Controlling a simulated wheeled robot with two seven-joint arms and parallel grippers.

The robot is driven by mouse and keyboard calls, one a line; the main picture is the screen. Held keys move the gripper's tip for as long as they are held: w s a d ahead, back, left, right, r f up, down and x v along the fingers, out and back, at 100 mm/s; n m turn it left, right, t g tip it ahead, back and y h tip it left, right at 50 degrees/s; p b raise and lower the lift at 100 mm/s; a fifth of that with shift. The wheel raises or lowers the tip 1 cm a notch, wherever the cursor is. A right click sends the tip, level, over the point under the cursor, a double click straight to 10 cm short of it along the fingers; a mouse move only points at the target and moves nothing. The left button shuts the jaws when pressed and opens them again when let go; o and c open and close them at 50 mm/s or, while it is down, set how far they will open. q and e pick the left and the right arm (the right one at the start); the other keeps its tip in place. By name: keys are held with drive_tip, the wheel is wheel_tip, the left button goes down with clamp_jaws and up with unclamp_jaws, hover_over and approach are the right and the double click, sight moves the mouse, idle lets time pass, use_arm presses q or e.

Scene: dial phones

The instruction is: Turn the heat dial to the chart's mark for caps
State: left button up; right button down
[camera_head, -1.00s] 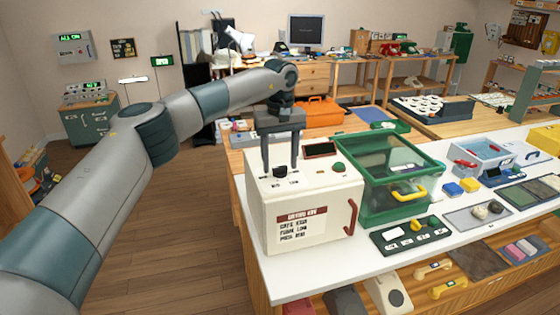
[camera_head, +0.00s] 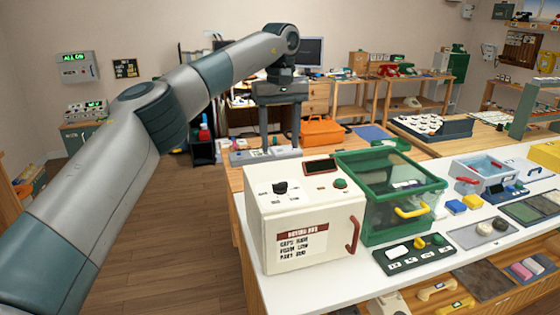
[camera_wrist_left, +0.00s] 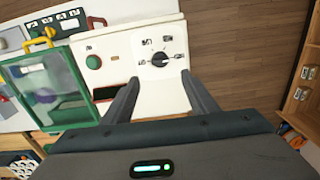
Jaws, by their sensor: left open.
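The heat dial (camera_head: 280,187) is a black knob on top of a cream drying box (camera_head: 257,215). The left wrist view shows the dial (camera_wrist_left: 161,59) with small dark marks around it; its pointer seems to face the right of that view, but the lettering is too small to read surely. A chart (camera_head: 301,245) with a red header is on the box front; its top line appears to name caps. My left gripper (camera_head: 281,147) is open and empty, fingers down, above the box and clear of the dial. It also shows in the wrist view (camera_wrist_left: 160,77), fingertips short of the dial.
A green clear-walled bin (camera_head: 393,235) stands close on the right. The floor left of the box is open.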

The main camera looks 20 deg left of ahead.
use_arm(q)
wheel_tip(320, 180, up, 6)
drive_tip(key=shift+f, duration=0.1)
use_arm(e)
drive_tip(key=shift+s, duration=0.2)
use_arm(q)
drive_tip(key=shift+s, duration=0.1)
use_arm(e)
drive_tip(key=shift+s, duration=0.1)
